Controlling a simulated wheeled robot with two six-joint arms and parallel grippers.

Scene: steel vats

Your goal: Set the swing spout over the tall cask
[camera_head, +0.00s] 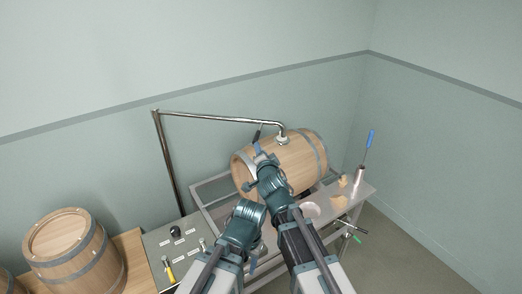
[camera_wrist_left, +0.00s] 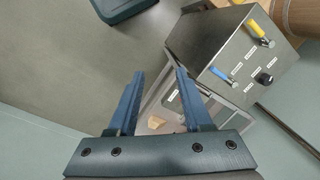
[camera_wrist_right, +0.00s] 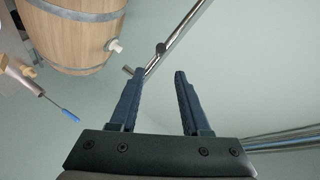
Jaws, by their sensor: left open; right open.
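The swing spout (camera_head: 215,118) is a steel pipe on a tall post. Its arm reaches right along the wall, and its end sits at the white bung (camera_head: 282,141) of a cask lying on its side (camera_head: 303,158). A short dark handle (camera_head: 257,134) hangs from the pipe. The tall cask (camera_head: 68,250) stands upright at the lower left, away from the spout end. My right gripper (camera_head: 257,149) is open and empty just below the handle; in the right wrist view the pipe (camera_wrist_right: 178,38) passes beyond its fingertips. My left gripper (camera_wrist_left: 155,75) is open and empty, low near the control box.
The control box (camera_head: 165,240) carries a yellow lever (camera_wrist_left: 256,28), a blue lever (camera_wrist_left: 220,74) and a black knob (camera_wrist_left: 264,78). A blue-handled tool (camera_head: 370,140) stands in a steel cup (camera_head: 360,178) beside wooden pieces (camera_head: 339,202). Wall space between post and tall cask is clear.

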